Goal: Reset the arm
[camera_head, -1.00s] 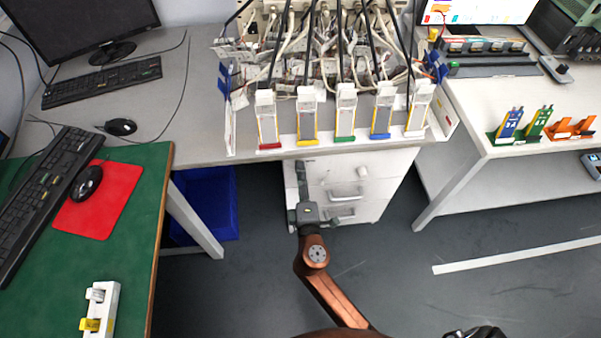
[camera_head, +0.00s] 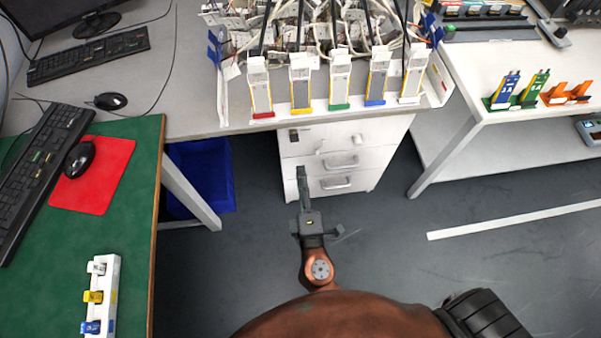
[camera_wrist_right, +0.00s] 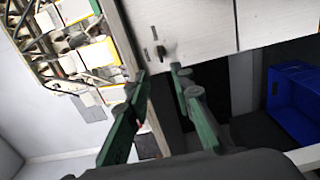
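My right gripper (camera_head: 303,178) hangs in front of the white drawer cabinet (camera_head: 366,160), below the grey table's front edge. In the right wrist view, its two green fingers (camera_wrist_right: 160,80) stand apart with nothing between them, so it is open and empty. The cabinet front (camera_wrist_right: 195,28) shows beyond the fingertips there. In the head view the far finger is hard to make out. My left gripper is not in view.
Several pouch cells in coloured holders (camera_head: 340,84) line the grey table's front edge, with cables behind. A blue bin (camera_head: 200,175) stands under the table. A green desk (camera_head: 50,240) is at left, a white table (camera_head: 530,140) at right. Open floor lies between.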

